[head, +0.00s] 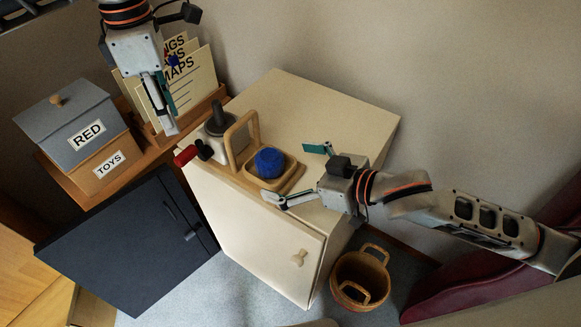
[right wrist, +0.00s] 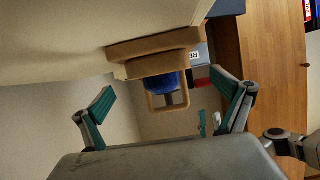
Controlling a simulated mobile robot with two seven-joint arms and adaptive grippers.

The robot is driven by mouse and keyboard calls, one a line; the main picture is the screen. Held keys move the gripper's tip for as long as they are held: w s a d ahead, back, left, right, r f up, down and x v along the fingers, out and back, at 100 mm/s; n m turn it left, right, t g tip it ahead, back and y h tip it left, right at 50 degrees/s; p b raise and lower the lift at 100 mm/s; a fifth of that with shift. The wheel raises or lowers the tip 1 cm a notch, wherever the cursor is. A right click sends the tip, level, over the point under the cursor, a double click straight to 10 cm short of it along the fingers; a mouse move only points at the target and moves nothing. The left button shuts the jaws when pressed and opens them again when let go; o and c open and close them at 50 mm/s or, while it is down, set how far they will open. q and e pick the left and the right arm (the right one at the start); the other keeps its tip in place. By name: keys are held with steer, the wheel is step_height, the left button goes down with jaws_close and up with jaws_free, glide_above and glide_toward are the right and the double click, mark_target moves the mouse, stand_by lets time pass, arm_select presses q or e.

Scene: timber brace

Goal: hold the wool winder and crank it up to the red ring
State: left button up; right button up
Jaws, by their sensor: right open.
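The wool winder stands on the cream cabinet top (head: 320,105). It has a wooden base (head: 297,177), a wooden arch (head: 229,148), a grey body with a dark post (head: 217,115), and a red crank grip (head: 186,156) at the left. A blue wool ball (head: 269,162) sits on the base; it also shows in the right wrist view (right wrist: 164,83). I cannot make out a red ring. My right gripper (head: 293,174) is open and empty, right of the base, its fingers apart. My left gripper (head: 160,108) is above and left of the crank; its finger gap is unclear.
A wicker basket (head: 361,278) is on the floor. The cabinet top's back is clear.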

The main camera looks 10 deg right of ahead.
steer(key=x, duration=0.7)
steer(key=shift+w+a, duration=0.2)
steer(key=shift+s+f, duration=0.1)
steer(key=shift+f, duration=0.05)
steer(key=c, duration=2.5)
